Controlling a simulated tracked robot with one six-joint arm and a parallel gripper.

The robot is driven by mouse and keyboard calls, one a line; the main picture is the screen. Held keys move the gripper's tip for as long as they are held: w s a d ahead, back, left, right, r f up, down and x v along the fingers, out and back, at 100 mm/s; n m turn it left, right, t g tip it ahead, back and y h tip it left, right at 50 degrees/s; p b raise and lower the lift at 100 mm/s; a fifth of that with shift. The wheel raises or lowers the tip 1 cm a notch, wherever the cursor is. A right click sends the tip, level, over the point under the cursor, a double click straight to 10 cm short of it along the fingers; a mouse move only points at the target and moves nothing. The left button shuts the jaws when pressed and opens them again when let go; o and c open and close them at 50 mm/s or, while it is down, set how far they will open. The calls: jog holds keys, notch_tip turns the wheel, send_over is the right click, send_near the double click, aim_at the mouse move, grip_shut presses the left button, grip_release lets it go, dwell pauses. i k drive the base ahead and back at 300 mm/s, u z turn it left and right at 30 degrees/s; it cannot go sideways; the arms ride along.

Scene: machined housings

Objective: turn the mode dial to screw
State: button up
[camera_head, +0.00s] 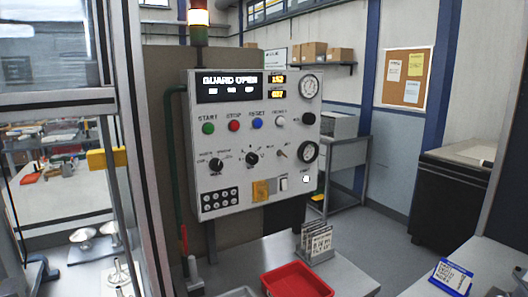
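The white control panel (274,204) faces me in the middle of the view. It carries two black rotary dials, a left dial (216,164) and a second dial (252,158) to its right. The small words around both dials are too blurred to read surely, so I cannot tell which one is the mode dial or which setting either points at. The panel's display (229,87) reads "GUARD OPEN". My gripper is not in view.
Green (208,128), red (234,125) and blue (257,123) buttons sit above the dials; gauges are at right. Below stand a red tray (297,281) and a card holder (316,242) on a grey table. A glazed frame (131,100) rises at left.

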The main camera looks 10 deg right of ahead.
aim_at(216, 164)
jog(key=k, duration=0.65)
jog(key=u, duration=0.25)
jog(key=i, duration=1.05)
jog(key=u, duration=0.45)
